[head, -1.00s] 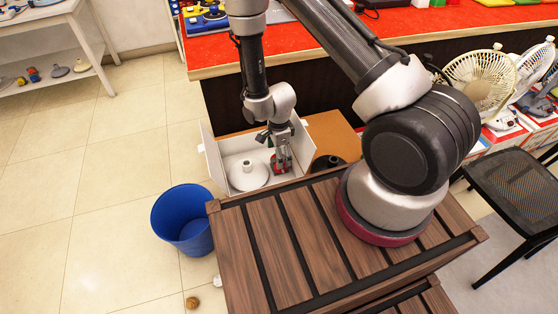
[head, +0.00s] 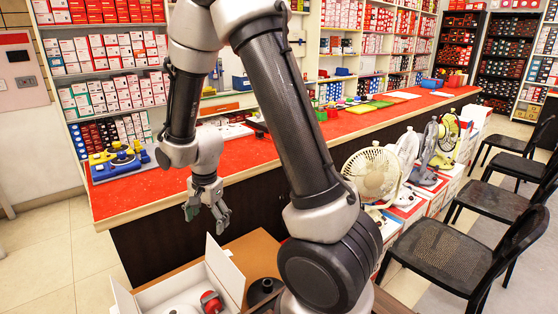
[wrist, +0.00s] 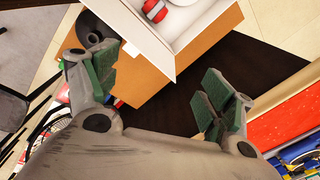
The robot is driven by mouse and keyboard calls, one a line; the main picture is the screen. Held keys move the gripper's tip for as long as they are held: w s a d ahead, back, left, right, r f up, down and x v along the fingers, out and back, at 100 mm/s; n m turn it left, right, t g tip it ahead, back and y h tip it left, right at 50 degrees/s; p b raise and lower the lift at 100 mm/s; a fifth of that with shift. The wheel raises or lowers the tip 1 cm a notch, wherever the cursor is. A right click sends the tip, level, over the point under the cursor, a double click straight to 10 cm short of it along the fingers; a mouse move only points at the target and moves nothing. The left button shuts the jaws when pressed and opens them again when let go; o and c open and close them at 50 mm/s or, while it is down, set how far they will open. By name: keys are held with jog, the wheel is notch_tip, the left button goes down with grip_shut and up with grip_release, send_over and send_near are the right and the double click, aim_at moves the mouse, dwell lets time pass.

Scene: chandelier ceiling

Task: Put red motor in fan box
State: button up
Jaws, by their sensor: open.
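The red motor (head: 211,302) lies inside the open white fan box (head: 228,268), beside a white round fan base (head: 180,309). In the wrist view the red motor (wrist: 155,10) shows near the top edge, inside the box (wrist: 135,28). My gripper (head: 207,216) is open and empty. It hangs above and behind the box, in front of the red counter, apart from the motor. In the wrist view its green-padded fingers (wrist: 160,92) are spread wide with nothing between them. The lower part of the box is cut off in the head view.
A black round base (head: 263,290) sits on the brown cardboard (head: 250,254) right of the box. The red counter (head: 150,190) runs behind, with a blue and yellow toy set (head: 118,160). Fans (head: 372,172) and black chairs (head: 435,255) stand at the right.

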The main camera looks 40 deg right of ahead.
jog(key=s+d+r+n+t, duration=0.1)
jog(key=s+d+r+n, duration=0.3)
jog(key=r, duration=0.5)
jog(key=s+d+r+n+t, duration=0.1)
jog(key=s+d+r+n, duration=0.3)
jog(key=r, duration=0.5)
jog(key=s+d+r+n, duration=0.2)
jog(key=s+r+n, duration=0.2)
jog(key=s, duration=0.8)
jog(key=shift+s+d+r+t, duration=0.2)
jog(key=shift+s+r+t, duration=0.2)
jog(key=shift+r, duration=0.55)
